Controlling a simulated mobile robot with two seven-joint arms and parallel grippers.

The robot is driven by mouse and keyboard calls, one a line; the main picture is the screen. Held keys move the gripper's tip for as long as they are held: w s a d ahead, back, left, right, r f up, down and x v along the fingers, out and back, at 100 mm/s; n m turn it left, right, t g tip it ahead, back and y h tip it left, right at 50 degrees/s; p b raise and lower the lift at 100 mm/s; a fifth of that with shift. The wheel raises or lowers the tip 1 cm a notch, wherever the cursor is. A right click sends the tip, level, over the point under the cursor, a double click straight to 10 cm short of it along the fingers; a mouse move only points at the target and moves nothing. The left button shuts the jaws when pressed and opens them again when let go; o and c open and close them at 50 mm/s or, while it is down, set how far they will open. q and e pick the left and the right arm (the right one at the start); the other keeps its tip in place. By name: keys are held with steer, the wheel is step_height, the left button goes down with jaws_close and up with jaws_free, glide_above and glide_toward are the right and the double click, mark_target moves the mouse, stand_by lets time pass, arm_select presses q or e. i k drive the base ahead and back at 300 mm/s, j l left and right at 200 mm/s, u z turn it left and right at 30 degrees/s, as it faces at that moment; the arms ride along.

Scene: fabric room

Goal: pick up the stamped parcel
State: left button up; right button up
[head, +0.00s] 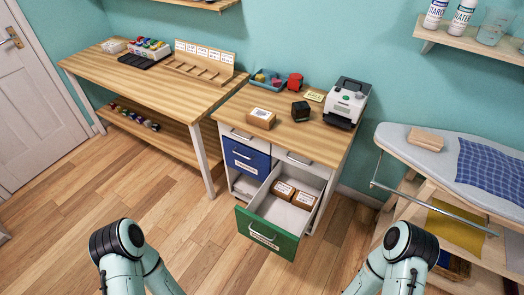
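A small brown parcel (261,118) with a white label lies on top of the cabinet, near its front left edge. Two more brown parcels, one on the left (283,190) and one on the right (304,200), lie side by side in the open green-fronted drawer (267,236). They also carry pale labels. The marks are too small to tell which parcel is stamped. Parts of my two arms show at the bottom left and bottom right, but neither gripper is in view.
A dark block (300,111), a red item (295,82), a blue tray (264,86) and a label printer (348,100) stand on the cabinet. An ironing board (410,158) stands at right. Floor in front is clear.

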mark_target(265, 119)
steer(key=i+j+z, duration=0.1)
steer(key=i+j, duration=0.25)
steer(key=j, duration=0.25)
steer(key=i+j+z, duration=0.25)
steer(key=j, duration=0.4)
steer(key=i+j, duration=0.25)
steer(key=j+z, duration=0.05)
